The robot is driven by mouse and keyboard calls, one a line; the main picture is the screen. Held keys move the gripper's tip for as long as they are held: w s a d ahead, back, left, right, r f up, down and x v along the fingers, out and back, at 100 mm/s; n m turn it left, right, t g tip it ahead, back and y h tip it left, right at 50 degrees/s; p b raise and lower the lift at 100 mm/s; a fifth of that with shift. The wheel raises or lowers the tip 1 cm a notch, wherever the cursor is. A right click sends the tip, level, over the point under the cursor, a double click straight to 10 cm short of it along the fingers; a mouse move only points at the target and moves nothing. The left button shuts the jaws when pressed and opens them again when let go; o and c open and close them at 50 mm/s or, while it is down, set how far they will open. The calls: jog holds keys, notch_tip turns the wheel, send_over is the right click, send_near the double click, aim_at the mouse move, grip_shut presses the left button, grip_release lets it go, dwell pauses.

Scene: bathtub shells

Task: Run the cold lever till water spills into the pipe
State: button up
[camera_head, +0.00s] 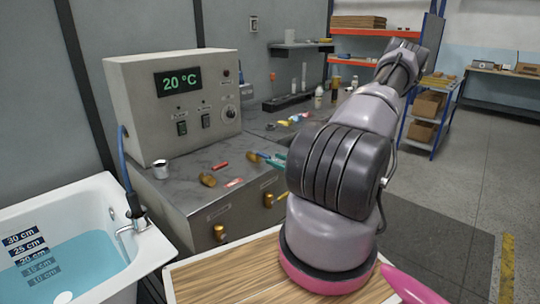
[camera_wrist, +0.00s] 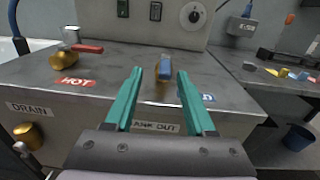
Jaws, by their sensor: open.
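The blue cold lever (camera_wrist: 165,67) lies on the grey counter, between and beyond the fingertips in the wrist view; its brass valve body is partly hidden. The cold label (camera_wrist: 208,97) is mostly covered by the right finger. My gripper (camera_wrist: 160,75) is open, with teal fingers on either side of the lever's line and nothing visibly held. In the head view my gripper (camera_head: 277,161) is small and partly hidden by my arm. A metal spout (camera_head: 134,224) with a blue hose stands at the tub's rim. I cannot see any water flowing from it.
The red hot lever (camera_wrist: 87,48) sits left on a brass valve. Brass knobs for drain (camera_wrist: 28,135) and tank out (camera_head: 268,199) are on the cabinet front. A control box (camera_head: 172,100) reads 20 °C. The white tub (camera_head: 150,250) holds blue water. A metal cup (camera_head: 160,169) stands nearby.

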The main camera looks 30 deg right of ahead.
aim_at(255, 151)
jog(key=shift+m+h, duration=0.3)
jog(key=x, duration=1)
jog(key=shift+w+d+f, duration=0.2)
jog(key=shift+d+f, duration=0.1)
jog(key=shift+d, duration=0.05)
grip_shut()
dwell(0.8)
